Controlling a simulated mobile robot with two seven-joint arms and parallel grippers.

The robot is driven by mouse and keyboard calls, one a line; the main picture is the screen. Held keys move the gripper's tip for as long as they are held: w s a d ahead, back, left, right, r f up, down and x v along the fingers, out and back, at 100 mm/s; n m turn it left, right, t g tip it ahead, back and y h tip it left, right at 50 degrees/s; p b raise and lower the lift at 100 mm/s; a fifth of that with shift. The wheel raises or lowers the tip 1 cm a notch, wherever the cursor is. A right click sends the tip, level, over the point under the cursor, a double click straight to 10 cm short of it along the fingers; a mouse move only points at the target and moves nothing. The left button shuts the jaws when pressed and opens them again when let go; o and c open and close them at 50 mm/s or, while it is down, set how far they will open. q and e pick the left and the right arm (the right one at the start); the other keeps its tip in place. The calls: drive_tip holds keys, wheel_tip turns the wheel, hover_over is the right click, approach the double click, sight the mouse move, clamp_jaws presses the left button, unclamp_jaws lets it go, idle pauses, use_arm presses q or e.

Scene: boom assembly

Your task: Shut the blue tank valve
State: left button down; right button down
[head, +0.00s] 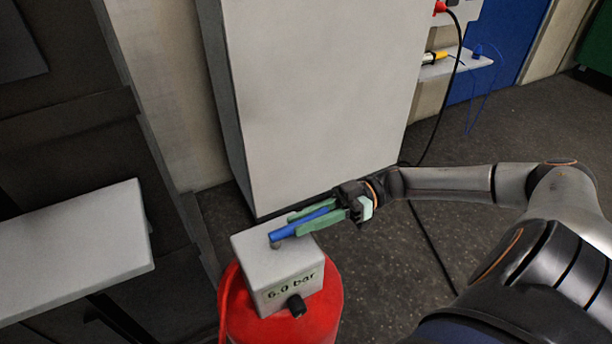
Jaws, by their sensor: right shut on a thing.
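The blue valve handle (298,226) is a short bar on top of a grey box (262,262) marked "6.0 bar". The box sits on a red tank (327,312). The handle's left end rests on a small stem at the box top, and the bar points up and right. My right gripper (302,222), with green fingers, is shut on the handle, one finger on each side. Part of the handle is hidden between the fingers. My left gripper is not in view.
A tall grey cabinet (315,95) stands behind the tank. A pale shelf (75,250) juts in at the left. A black cable (430,245) runs down the right of the cabinet to the floor. Dark floor (520,125) is open at the right.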

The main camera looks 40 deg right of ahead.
drive_tip(key=c, duration=0.7)
unclamp_jaws()
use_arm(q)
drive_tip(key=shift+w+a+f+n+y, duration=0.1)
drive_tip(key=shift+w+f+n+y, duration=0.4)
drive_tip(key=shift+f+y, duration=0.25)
use_arm(e)
drive_tip(key=v, duration=1.2)
drive_tip(key=shift+d, duration=0.25)
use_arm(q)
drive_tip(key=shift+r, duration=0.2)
